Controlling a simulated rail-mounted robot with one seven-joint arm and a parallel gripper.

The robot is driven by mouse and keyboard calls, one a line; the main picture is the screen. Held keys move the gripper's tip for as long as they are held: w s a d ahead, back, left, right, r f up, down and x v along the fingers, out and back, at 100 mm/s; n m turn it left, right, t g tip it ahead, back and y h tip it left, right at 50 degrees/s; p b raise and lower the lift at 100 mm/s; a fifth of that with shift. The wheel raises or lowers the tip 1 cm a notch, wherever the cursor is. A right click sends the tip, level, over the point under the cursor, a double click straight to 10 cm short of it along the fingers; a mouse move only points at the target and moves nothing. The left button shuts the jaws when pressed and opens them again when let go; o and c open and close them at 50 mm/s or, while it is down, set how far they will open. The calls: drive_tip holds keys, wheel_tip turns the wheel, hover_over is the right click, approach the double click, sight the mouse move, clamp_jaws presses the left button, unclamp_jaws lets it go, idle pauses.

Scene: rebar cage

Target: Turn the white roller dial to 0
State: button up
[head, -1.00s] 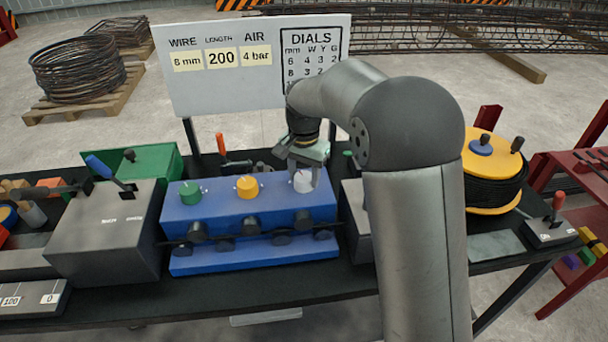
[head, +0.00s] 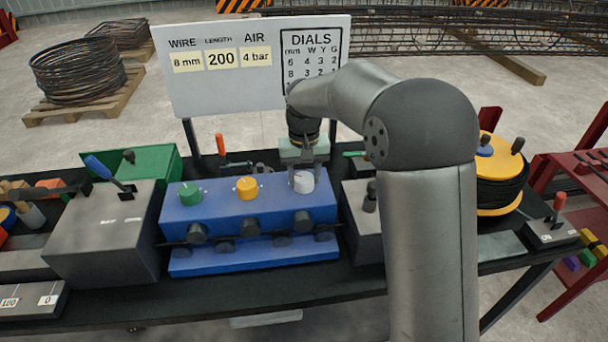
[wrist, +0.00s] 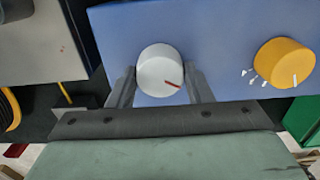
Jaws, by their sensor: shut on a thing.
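The white roller dial (head: 303,182) is at the right end of the blue roller box's (head: 248,212) top. My gripper (head: 304,184) is above it with its fingers down, shut on the dial. In the wrist view, the white dial (wrist: 160,76) sits between the two fingers (wrist: 160,88), one on each side. A red pointer line on the dial points to the lower right of that picture. No scale marks show around the white dial there; the fingers and palm may cover some.
A yellow dial (head: 246,187) and a green dial (head: 190,193) stand in line to the left on the same box. The sign board (head: 232,85) stands behind, partly hidden by my arm. Grey boxes flank the blue one closely.

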sight(304, 177)
idle(0.4)
drive_tip(key=o, duration=1)
wheel_tip(304, 177, up, 18)
drive_tip(key=shift+f+b, duration=0.25)
drive_tip(key=shift+b, duration=0.15)
drive_tip(key=s+d+f, duration=0.5)
drive_tip(key=s+f, duration=0.1)
drive_tip(key=s, duration=0.4)
drive_tip(key=s+d+f+m, duration=0.1)
drive_tip(key=s+d+f, duration=0.4)
drive_tip(key=s, duration=0.5)
drive_tip(key=s+d+f+m, duration=0.1)
drive_tip(key=s+d+f, duration=0.5)
drive_tip(key=s, duration=0.4)
drive_tip(key=shift+s+f+t, duration=0.2)
drive_tip(key=shift+f+t, duration=0.1)
